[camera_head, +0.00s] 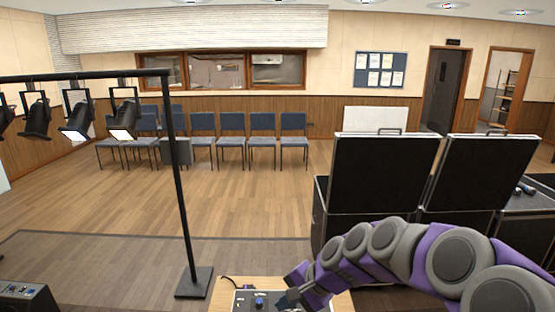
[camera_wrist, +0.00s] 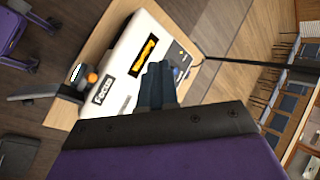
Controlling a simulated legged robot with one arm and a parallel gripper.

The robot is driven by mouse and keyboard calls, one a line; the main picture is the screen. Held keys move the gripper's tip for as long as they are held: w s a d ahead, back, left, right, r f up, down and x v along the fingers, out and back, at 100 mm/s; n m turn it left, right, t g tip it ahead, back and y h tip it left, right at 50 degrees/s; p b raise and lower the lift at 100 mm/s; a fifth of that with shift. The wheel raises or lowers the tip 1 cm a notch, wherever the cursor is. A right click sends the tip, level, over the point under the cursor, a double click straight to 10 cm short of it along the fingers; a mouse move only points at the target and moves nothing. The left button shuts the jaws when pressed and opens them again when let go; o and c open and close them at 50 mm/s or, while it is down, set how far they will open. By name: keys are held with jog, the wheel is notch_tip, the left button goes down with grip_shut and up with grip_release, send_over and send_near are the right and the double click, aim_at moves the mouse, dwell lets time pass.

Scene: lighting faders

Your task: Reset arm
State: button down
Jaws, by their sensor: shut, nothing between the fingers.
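My gripper (camera_wrist: 158,72) is shut and empty, its two dark fingers side by side over a white panel in the wrist view. In the head view my gripper (camera_head: 286,299) is at the lower middle, at the end of my purple and grey arm. The white panel (camera_wrist: 125,65) lies on a wooden table (camera_wrist: 85,60). It carries a white label (camera_wrist: 103,91) reading "Focus", a yellow and black label (camera_wrist: 143,55) and an orange knob (camera_wrist: 92,78). A small dark box with a blue knob (camera_head: 260,302) shows beside my gripper in the head view. Contact with the panel cannot be told.
Black flight cases (camera_head: 385,172) with raised lids stand at the right, behind my arm. A black stand (camera_head: 181,200) with hanging lamps (camera_head: 75,120) is at the left. A row of blue chairs (camera_head: 232,135) lines the back. The wooden floor between is clear.

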jog(key=s+d+n+g+h, duration=0.1)
jog(key=s+d, duration=0.3)
jog(key=s, duration=0.7)
jog(key=s+d+n+g+h, duration=0.1)
jog(key=s+d+n+h, duration=0.2)
jog(key=s, duration=0.8)
jog(key=s+d+n+g+h, duration=0.2)
jog(key=s+d, duration=0.3)
jog(key=s, duration=0.6)
jog(key=shift+f+n+h, duration=0.2)
jog(key=shift+n+h, duration=0.4)
jog(key=shift+n, duration=0.2)
jog(key=shift+a, duration=0.1)
